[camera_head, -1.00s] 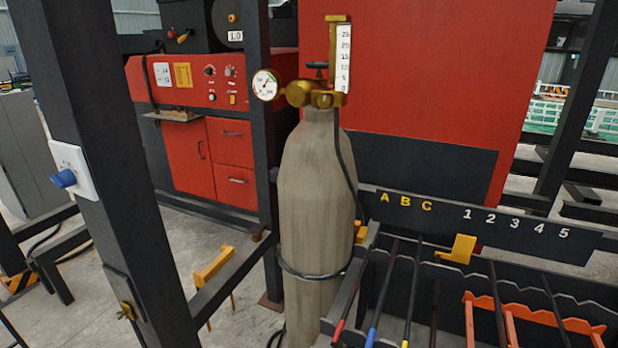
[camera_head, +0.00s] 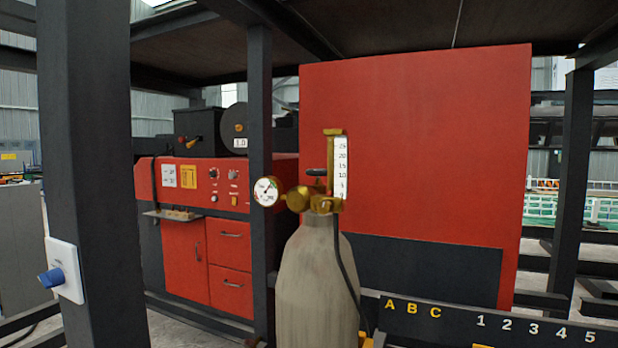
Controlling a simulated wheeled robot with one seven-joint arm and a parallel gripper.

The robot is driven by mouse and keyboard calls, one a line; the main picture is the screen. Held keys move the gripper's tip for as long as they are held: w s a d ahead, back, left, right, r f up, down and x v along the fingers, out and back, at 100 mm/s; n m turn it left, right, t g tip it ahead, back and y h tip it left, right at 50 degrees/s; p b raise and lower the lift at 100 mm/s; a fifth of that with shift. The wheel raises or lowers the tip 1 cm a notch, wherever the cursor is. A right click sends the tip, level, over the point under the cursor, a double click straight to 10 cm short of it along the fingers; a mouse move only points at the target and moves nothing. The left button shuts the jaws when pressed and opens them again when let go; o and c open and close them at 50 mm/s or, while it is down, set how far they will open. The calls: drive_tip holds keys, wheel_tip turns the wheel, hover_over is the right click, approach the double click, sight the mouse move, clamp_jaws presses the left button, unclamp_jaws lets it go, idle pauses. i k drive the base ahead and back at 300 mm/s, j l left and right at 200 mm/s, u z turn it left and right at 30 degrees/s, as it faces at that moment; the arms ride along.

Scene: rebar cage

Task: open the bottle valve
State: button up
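The gas bottle (camera_head: 316,285) is a tall grey-beige cylinder standing upright in the middle of the head view, its lower part cut off by the frame. On its top is brass valve gear (camera_head: 312,201) with a round white gauge (camera_head: 267,191) at the left. A small dark valve handle (camera_head: 317,172) sits above the brass body. A flow scale (camera_head: 340,167) with a brass frame stands upright at the right. A black hose (camera_head: 347,265) runs down the bottle's right side. My gripper is not in view.
Another post (camera_head: 260,130) is just behind the bottle. A red machine (camera_head: 222,235) and red panel (camera_head: 430,130) are behind. A lettered, numbered rack board (camera_head: 455,318) is at lower right.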

sight(318, 173)
drive_tip(key=i, duration=1.45)
drive_tip(key=k+j+z, duration=0.1)
drive_tip(key=i+l+u, duration=0.1)
